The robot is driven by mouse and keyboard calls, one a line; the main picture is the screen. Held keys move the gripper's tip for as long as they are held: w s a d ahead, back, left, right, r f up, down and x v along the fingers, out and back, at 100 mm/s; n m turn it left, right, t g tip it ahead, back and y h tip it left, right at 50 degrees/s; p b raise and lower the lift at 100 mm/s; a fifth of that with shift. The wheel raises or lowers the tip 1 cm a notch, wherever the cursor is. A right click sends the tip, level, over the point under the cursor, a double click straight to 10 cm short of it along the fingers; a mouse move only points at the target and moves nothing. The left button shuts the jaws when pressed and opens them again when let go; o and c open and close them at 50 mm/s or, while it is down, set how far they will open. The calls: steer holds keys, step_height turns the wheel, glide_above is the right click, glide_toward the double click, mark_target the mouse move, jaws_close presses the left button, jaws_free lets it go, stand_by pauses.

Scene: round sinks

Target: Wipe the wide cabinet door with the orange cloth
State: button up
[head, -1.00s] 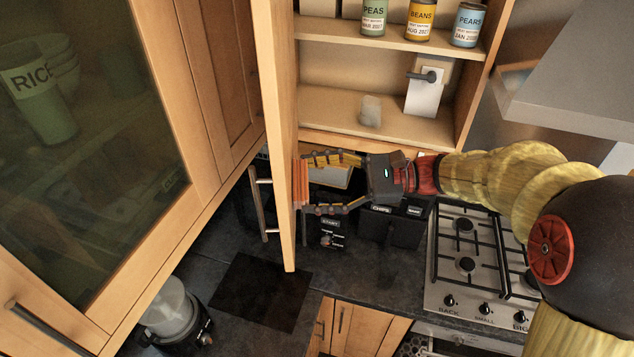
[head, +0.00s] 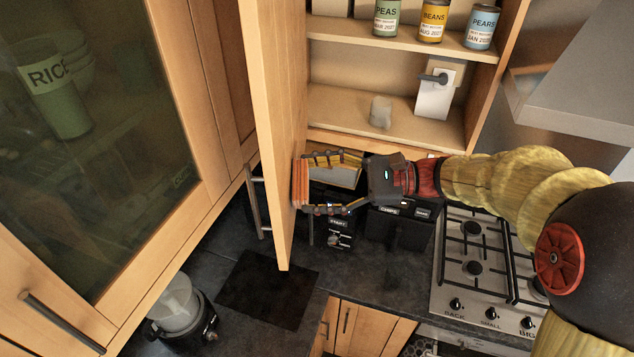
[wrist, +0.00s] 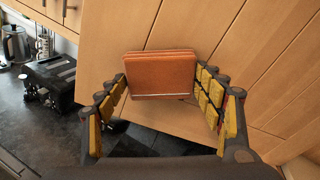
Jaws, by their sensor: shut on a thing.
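The orange cloth (head: 300,183) is a small folded pad held between the fingertips of my gripper (head: 302,183). In the wrist view the cloth (wrist: 160,75) lies across the fingertips of my gripper (wrist: 161,84), flat against or very close to the wood; contact is hard to tell. The open cabinet door (head: 270,90) stands nearly edge-on in the head view, and my gripper reaches its inner face from the right. In the wrist view the planked door face (wrist: 220,30) fills the background behind the cloth.
The open cabinet holds cans (head: 432,20) on its upper shelf and a glass (head: 381,112) below. A black fryer (head: 395,225) and the gas hob (head: 480,265) are beneath my arm. A range hood (head: 570,90) is at right. A glass-fronted cabinet (head: 100,120) is at left.

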mark_target(298, 143)
steer(key=shift+w+a, duration=0.1)
stand_by(0.4)
steer(key=shift+w+a+p, duration=0.15)
steer(key=shift+w+p, duration=0.4)
steer(key=shift+w, duration=1.6)
steer(key=shift+w+a+p, duration=0.15)
steer(key=shift+w+p, duration=0.4)
steer(key=shift+w, duration=1.55)
steer(key=shift+w+a+p, duration=0.15)
steer(key=shift+w+p, duration=0.4)
steer(key=shift+w, duration=1.6)
steer(key=shift+w+a, duration=0.2)
steer(key=shift+w, duration=0.6)
steer(key=shift+s, duration=0.15)
steer(key=shift+s+a, duration=0.2)
steer(key=shift+s, duration=2.2)
steer(key=shift+s+a, duration=0.15)
steer(key=shift+s, duration=2.2)
steer(key=shift+s+a, duration=0.2)
steer(key=shift+s, duration=2.2)
steer(key=shift+d, duration=3)
